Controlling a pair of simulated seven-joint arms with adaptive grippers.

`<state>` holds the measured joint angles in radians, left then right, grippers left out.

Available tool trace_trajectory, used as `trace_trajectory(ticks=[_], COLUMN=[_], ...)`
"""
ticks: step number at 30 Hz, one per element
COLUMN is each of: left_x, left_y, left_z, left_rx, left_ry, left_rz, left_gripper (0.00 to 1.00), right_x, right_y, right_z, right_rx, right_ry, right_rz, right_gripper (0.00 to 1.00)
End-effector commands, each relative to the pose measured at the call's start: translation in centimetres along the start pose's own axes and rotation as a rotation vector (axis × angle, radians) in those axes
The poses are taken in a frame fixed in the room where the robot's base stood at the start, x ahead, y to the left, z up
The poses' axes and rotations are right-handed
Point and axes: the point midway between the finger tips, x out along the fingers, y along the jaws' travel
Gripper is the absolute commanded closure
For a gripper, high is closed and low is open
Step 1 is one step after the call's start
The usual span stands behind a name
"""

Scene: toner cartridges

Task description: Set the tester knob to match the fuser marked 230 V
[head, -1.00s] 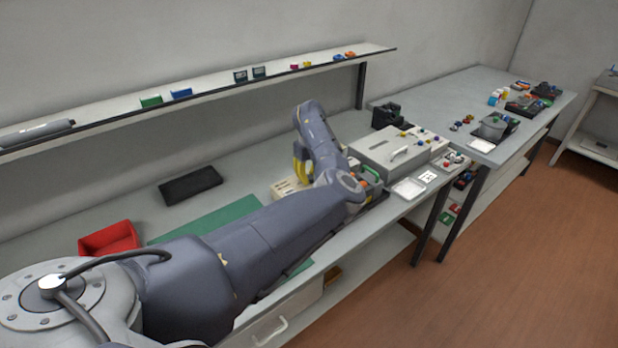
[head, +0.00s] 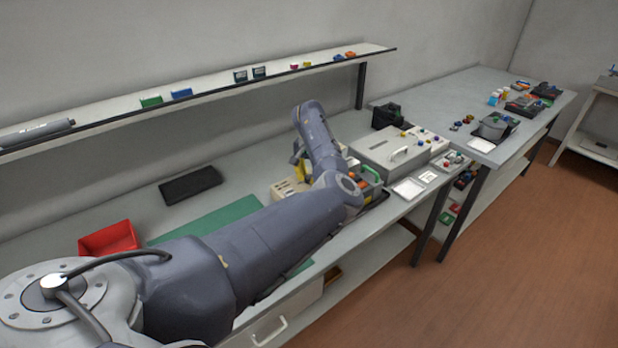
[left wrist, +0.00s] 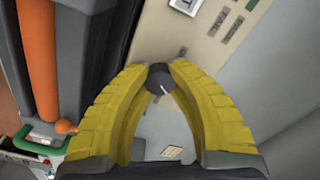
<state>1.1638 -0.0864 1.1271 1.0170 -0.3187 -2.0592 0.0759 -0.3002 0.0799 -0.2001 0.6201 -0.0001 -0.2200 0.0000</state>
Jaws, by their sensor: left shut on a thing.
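The tester is a beige box (head: 284,189), partly hidden behind my left arm in the head view. Its pale panel (left wrist: 225,50) shows in the left wrist view. My left gripper (left wrist: 160,74) has its yellow fingers closed around the tester's small black round knob (left wrist: 159,80), which carries a white pointer line. The gripper (head: 300,173) is largely hidden by the wrist in the head view. A dark unit with an orange roller and green handle (left wrist: 38,60), apparently a fuser, stands beside the tester; no voltage marking is readable on it. My right gripper is out of view.
A grey box with a handle (head: 388,152) and a white tray (head: 407,188) stand right of the tester. A red bin (head: 112,238), green mat (head: 220,218) and black pad (head: 190,185) lie left. A shelf (head: 215,90) runs above the bench.

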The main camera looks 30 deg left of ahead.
Motion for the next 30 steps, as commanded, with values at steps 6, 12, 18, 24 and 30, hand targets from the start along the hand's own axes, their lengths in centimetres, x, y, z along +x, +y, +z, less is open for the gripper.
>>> trace_trajectory(ticks=[6,12,18,24,30], left_x=[0.0,0.0,-0.03,-0.03,-0.04], left_y=[-0.02,-0.01,-0.02,0.0,0.0], left_z=[0.01,0.0,-0.01,-0.01,-0.01], left_rx=[0.202,0.365,0.491,0.573,0.612], left_ry=[-0.001,0.0,0.0,0.0,0.0], left_rz=[-0.001,-0.001,-0.001,0.0,0.0], left_gripper=[1.0,1.0,1.0,1.0,1.0], right_x=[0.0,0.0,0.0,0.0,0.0], right_y=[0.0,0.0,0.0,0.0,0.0], right_z=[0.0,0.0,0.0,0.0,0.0], right_rx=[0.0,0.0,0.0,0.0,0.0], right_ry=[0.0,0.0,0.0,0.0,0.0], right_rz=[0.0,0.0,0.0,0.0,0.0], right_gripper=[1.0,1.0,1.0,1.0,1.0])
